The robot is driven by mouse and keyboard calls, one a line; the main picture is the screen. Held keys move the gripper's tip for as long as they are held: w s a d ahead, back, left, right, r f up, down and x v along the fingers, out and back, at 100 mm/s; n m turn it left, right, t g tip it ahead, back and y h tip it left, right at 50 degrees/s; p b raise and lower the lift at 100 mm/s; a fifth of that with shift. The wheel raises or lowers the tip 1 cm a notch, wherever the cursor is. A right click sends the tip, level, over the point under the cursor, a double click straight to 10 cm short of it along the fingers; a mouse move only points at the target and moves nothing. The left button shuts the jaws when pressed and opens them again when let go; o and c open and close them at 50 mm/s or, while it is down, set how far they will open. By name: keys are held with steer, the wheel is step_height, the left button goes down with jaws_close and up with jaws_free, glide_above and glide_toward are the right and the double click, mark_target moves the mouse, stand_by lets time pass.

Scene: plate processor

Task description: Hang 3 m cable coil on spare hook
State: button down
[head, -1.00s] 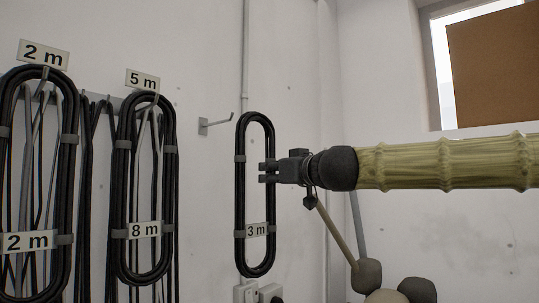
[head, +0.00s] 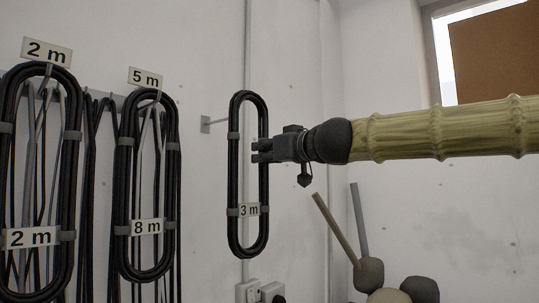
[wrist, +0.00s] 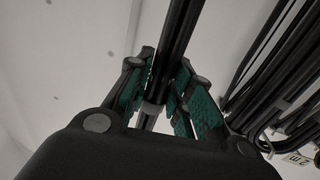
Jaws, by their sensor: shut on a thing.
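The black 3 m cable coil (head: 234,180) hangs upright as a long loop, with a white "3 m" label (head: 249,210) low on it. My gripper (head: 260,151) is shut on the coil's right-hand strands, above its middle. In the wrist view the dark strands (wrist: 178,40) run between the green-padded fingers (wrist: 160,95). The spare hook (head: 214,122) juts from the wall just left of the coil, level with the coil's upper part. Its tip is hidden behind the coil's left strands, and I cannot tell whether it enters the loop.
Other black coils hang on the left wall, with a "2 m" sign (head: 47,50), a "5 m" sign (head: 145,78) and an "8 m" label (head: 147,228). A vertical conduit (head: 247,60) and wall sockets (head: 250,291) are close behind the held coil.

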steer(key=w+a+f+b, duration=0.2)
steer(key=w+a+b, duration=0.1)
steer(key=w+a, duration=0.2)
steer(key=shift+w+a+f, duration=0.3)
steer(key=shift+w+a, duration=0.1)
steer(key=shift+a, duration=0.05)
stand_by(1.3)
steer(key=shift+f, duration=0.1)
stand_by(0.6)
steer(key=c, duration=1.2)
jaws_free()
steer(key=shift+v, duration=6)
